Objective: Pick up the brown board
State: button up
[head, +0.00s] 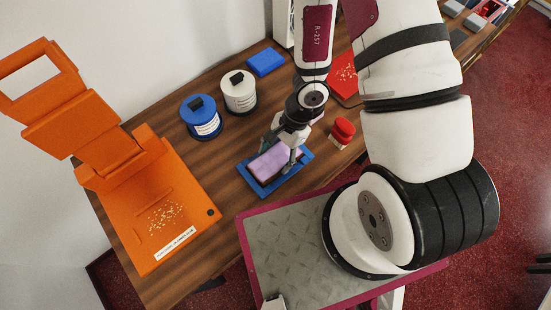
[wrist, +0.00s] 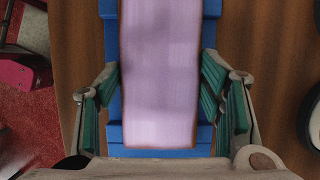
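The board (head: 275,161) has a lilac top and thin brown edges, and it lies flat on a blue tray (head: 298,179) on the counter. In the wrist view the board (wrist: 160,75) runs up the middle, with the blue tray (wrist: 160,151) showing around it. My gripper (head: 281,153) is down over the board. In the wrist view its green-padded fingers (wrist: 160,72) stand on either side of the board's long edges, with tips very close to them. Whether the pads press on the board cannot be told.
A blue tub (head: 202,118) and a white tub (head: 239,92) stand behind the tray, with a blue block (head: 265,62) further back. A red-topped item (head: 342,131) stands to the right. A large orange stand (head: 150,215) fills the left of the wooden counter.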

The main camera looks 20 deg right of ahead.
aim_at(277, 157)
jog(key=c, duration=0.4)
jog(key=shift+w+r+b, duration=0.1)
jog(key=shift+r+b, duration=0.25)
jog(key=shift+r, duration=4.65)
